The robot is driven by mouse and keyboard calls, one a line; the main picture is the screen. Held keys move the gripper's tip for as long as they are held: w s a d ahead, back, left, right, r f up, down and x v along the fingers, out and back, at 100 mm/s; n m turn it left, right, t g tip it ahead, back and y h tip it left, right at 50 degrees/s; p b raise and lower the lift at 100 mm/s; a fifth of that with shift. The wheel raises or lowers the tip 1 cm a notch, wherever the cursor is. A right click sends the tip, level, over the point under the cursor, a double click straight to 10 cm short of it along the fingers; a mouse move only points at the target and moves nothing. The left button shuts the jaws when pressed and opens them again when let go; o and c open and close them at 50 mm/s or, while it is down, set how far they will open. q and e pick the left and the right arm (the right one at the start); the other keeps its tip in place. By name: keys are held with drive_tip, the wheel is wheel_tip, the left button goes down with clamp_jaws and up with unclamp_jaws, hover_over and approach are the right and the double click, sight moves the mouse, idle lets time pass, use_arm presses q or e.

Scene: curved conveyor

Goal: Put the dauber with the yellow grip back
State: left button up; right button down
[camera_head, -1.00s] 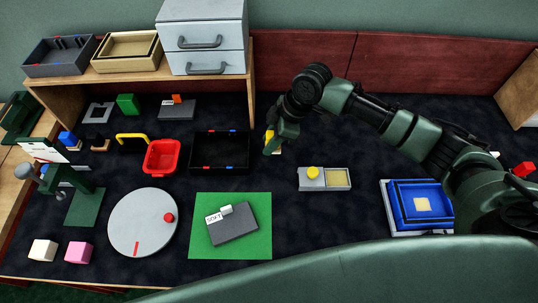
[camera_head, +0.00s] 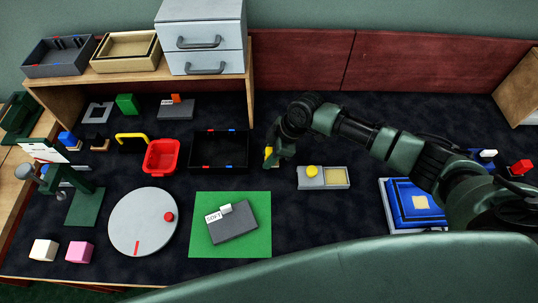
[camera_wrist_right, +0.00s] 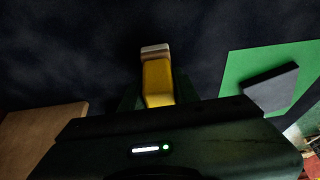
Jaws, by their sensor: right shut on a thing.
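The dauber with the yellow grip (camera_head: 268,157) is held in my right gripper (camera_head: 274,158), to the right of the black tray. In the right wrist view its yellow grip (camera_wrist_right: 158,84) projects from between the dark fingers, with a brownish band and a pale end beyond it. The fingers of the right gripper (camera_wrist_right: 158,98) are largely hidden there. In the head view the gripper covers most of the dauber, and I cannot tell whether it touches the table. My left gripper is not in view.
A grey holder with a yellow knob (camera_head: 313,172) and beige pad stands right of the gripper. A black tray (camera_head: 219,170) and red basket (camera_head: 161,157) lie left. A green mat (camera_head: 259,240) is in front. Blue (camera_head: 487,154) and red (camera_head: 520,167) pieces stand far right.

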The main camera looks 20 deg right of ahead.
drive_tip(key=c, duration=1.1)
unclamp_jaws()
drive_tip(key=shift+o, duration=0.2)
drive_tip(key=v, duration=1.2)
drive_tip(key=shift+b, duration=0.3)
drive_tip(key=shift+r, duration=0.15)
